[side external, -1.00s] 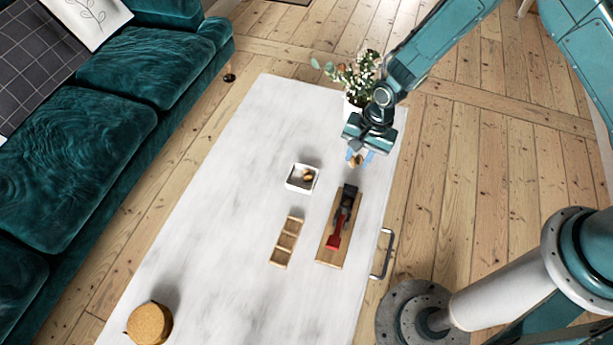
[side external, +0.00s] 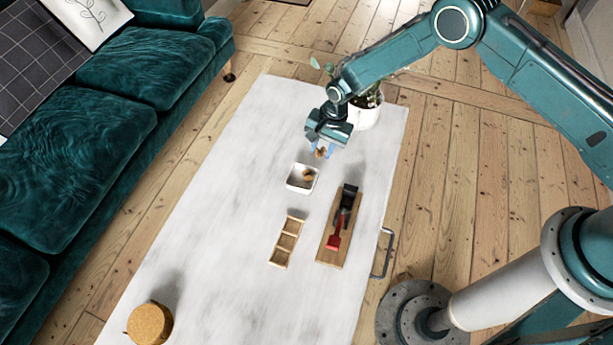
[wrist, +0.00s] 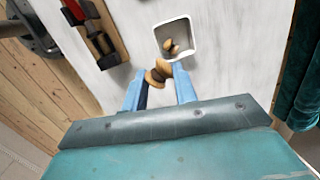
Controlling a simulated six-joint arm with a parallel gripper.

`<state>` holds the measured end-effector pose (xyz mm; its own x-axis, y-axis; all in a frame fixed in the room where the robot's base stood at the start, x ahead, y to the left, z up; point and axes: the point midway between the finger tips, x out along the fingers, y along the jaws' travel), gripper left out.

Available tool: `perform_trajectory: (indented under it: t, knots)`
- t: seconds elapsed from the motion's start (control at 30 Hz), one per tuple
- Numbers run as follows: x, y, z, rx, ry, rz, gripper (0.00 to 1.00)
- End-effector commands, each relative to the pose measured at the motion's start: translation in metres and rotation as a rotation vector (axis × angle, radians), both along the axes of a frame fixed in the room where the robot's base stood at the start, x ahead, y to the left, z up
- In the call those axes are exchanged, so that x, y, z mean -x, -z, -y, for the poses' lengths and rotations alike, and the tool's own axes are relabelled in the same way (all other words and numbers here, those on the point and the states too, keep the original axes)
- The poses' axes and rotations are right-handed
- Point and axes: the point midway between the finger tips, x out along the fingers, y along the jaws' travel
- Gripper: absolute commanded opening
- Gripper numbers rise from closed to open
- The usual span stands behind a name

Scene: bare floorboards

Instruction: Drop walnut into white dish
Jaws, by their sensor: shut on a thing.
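My gripper (side external: 322,151) is shut on a brown walnut (side external: 320,153) and holds it above the table, just behind and to the right of the white dish. In the wrist view the walnut (wrist: 157,75) sits between the blue fingertips of my gripper (wrist: 160,85). The white square dish (side external: 290,183) stands on the table with brown nut-like pieces (side external: 308,175) inside. In the wrist view the dish (wrist: 188,56) lies just beyond the fingertips, with the pieces (wrist: 171,46) in it.
A wooden board (side external: 326,256) with a red and black tool (side external: 336,232) lies right of a sectioned wooden tray (side external: 286,241). A potted plant (side external: 364,117) stands behind my gripper. A round cork-coloured object (side external: 150,324) is at the front left. The white table's left side is clear.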

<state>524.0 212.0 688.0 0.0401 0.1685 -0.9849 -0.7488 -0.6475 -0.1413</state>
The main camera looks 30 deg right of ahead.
Motion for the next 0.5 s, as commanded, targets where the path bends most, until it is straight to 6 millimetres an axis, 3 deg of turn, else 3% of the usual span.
perform_trajectory:
  t: [0.2, 0.5]
  knots:
    - [-0.022, 0.018, -0.012, 0.001, -0.001, 0.001, 0.04]
    - [-0.037, 0.031, -0.020, 0.004, -0.001, 0.001, 0.04]
